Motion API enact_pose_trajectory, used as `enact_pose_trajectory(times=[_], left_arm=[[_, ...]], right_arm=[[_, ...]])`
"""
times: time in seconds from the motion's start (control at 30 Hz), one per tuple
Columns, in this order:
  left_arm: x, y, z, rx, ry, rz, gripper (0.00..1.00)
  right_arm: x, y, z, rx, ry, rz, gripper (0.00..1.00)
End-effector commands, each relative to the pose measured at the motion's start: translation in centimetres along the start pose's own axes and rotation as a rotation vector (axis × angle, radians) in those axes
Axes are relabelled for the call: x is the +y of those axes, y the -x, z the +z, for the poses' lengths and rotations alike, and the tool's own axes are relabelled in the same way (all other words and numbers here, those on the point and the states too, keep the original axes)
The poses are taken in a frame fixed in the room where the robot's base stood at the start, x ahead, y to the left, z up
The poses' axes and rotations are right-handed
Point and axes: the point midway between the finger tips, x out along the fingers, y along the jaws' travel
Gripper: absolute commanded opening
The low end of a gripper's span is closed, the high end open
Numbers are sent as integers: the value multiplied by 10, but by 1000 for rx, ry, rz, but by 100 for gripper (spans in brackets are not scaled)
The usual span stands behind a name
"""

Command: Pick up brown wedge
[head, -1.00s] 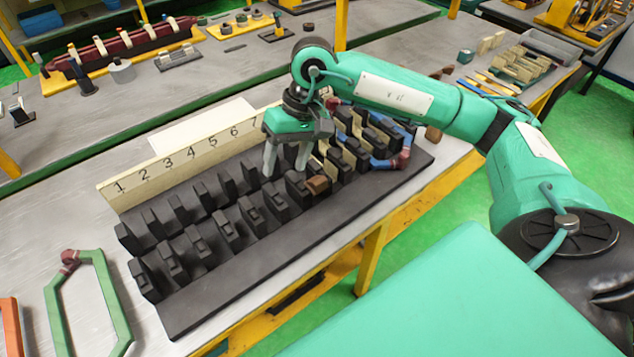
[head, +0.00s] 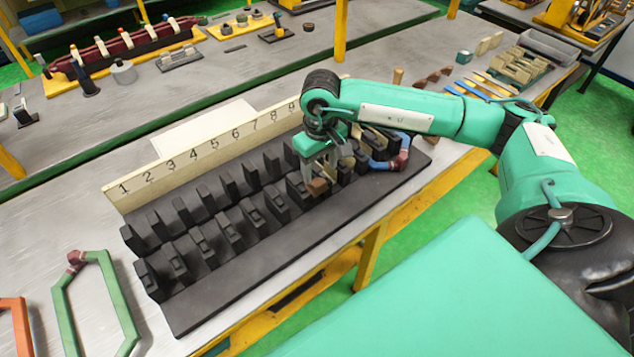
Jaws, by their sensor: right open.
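My right gripper (head: 321,172) is open, pointing down over the right half of the black slotted block (head: 250,250). A small brown block (head: 317,187), which may be a wedge, sits on the slotted block just below and in front of the fingers. I cannot tell whether the fingers touch it. Several dark brown wedge-like pieces (head: 433,78) lie on the table behind my right forearm. My left gripper is out of view.
A numbered cream strip (head: 190,158) stands along the back of the slotted block. A blue coil (head: 385,163) sits at its right end. Blue and yellow sticks (head: 490,88) lie at the back right.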

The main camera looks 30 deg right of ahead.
Motion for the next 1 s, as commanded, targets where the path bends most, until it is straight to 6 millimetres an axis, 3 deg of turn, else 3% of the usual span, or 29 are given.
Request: enact_pose_trajectory(times=[0.2, 0.33, 0.63, 0.87, 1.0], left_arm=[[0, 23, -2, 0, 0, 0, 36], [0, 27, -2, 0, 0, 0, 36], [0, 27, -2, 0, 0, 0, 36], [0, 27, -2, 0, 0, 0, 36], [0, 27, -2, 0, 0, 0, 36]], right_arm=[[-2, -24, -6, -5, -1, -1, 56], [-2, -41, -6, -3, 0, -1, 56], [-2, -47, -7, 0, 0, 0, 56], [-2, -47, -7, 0, 0, -1, 11], [-1, -47, -7, 0, 0, -1, 7]])
